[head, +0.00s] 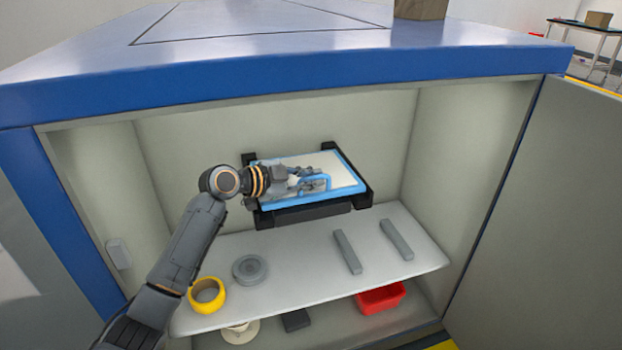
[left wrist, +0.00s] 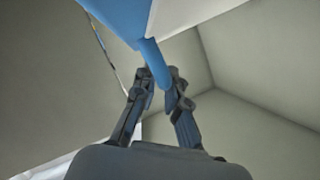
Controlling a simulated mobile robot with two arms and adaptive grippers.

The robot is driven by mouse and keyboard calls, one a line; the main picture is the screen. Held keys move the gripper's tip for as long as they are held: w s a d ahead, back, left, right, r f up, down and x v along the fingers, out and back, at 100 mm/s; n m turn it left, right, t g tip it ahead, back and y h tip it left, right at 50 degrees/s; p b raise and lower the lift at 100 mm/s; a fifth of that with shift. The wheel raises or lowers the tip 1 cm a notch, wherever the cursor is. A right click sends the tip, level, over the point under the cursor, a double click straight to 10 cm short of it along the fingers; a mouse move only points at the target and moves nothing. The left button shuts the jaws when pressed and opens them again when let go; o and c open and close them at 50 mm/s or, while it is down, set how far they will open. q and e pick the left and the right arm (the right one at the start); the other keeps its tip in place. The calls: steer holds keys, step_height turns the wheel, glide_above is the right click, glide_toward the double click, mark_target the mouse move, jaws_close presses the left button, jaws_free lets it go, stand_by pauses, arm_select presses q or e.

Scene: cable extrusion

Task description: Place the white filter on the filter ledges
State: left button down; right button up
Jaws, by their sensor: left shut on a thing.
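The white filter (head: 345,170) has a light blue frame and a blue handle on its front part. It lies roughly flat at the black filter ledges (head: 364,203) inside the cabinet. I cannot tell whether it rests on them or is just above. My left gripper (head: 320,184) is shut on the filter's blue handle and covers part of its left side. In the left wrist view, the two fingers (left wrist: 161,84) close around a blue bar of the filter (left wrist: 150,52). My right gripper is not in view.
Below is a grey shelf (head: 305,262) with a yellow ring (head: 207,295), a grey disc (head: 250,268) and two grey bars (head: 347,251). A red bin (head: 380,298) stands underneath. Cabinet walls enclose the space, with the blue top edge (head: 300,78) above and an open door (head: 540,220) at right.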

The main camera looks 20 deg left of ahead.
arm_select(q)
steer(key=shift+f+b, duration=0.5)
steer(key=shift+f, duration=0.1)
steer(key=c, duration=1.4)
jaws_free()
steer(key=shift+f, duration=0.1)
